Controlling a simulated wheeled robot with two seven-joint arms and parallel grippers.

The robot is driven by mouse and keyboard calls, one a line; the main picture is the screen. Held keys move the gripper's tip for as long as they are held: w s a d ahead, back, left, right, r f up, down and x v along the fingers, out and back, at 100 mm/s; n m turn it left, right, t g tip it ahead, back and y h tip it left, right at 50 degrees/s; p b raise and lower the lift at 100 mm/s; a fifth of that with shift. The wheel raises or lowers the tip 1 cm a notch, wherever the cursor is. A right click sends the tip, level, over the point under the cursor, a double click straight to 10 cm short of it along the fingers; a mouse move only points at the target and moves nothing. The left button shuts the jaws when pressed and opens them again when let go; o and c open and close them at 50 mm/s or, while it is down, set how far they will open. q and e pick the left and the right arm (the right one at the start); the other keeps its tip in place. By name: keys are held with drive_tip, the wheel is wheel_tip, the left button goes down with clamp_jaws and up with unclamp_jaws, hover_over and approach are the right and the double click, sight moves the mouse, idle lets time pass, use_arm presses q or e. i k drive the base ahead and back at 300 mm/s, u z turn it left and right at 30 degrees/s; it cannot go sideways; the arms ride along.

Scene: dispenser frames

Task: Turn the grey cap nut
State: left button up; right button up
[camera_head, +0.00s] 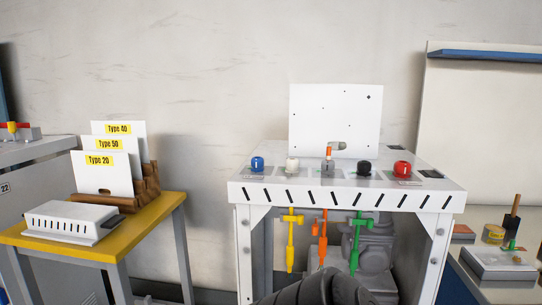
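I cannot clearly make out a grey cap nut. The nearest match is a small grey fitting (329,165) with an orange band and a bent grey top, standing at the middle of the white bench top (303,177). It is too small to tell whether a cap nut is part of it. To its left stand a blue knob (257,164) and a white knob (292,164). To its right stand a black knob (364,167) and a red knob (402,168). Neither of my grippers is in view.
Yellow (290,240), orange (322,240) and green (358,235) tools hang under the bench's front edge. A white panel (335,115) stands at its back. At left, a yellow table (155,210) holds labelled white plates (100,178) and a white vented box (68,223).

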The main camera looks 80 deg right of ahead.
sight(326, 165)
drive_tip(key=z, duration=2.4)
